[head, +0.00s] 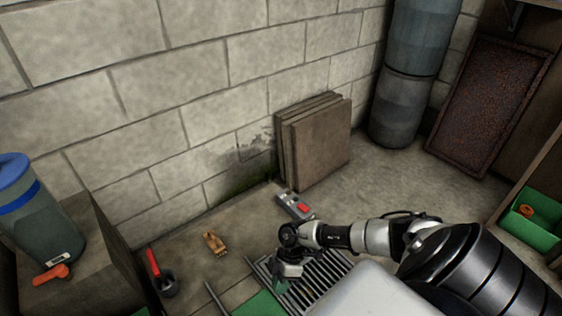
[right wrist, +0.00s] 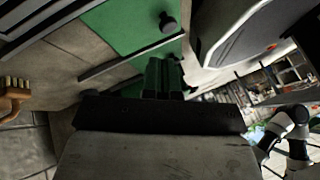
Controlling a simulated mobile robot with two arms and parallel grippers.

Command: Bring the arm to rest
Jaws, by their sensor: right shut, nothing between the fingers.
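My right arm comes in from the right in the head view. Its gripper (head: 281,284) hangs low over the left end of a floor grate (head: 325,277). In the right wrist view the gripper's fingers (right wrist: 164,76) are shut with nothing between them. Part of the floor around the gripper is hidden by my arm and white body. My left gripper does not show.
A grey-and-red device (head: 295,207), a wooden brush (head: 214,243) and a dark cup with a red handle (head: 167,285) are on the floor. Boards (head: 321,150) lean on the wall. A green crate (head: 530,232) is at right; floor before the pipe (head: 402,105) is clear.

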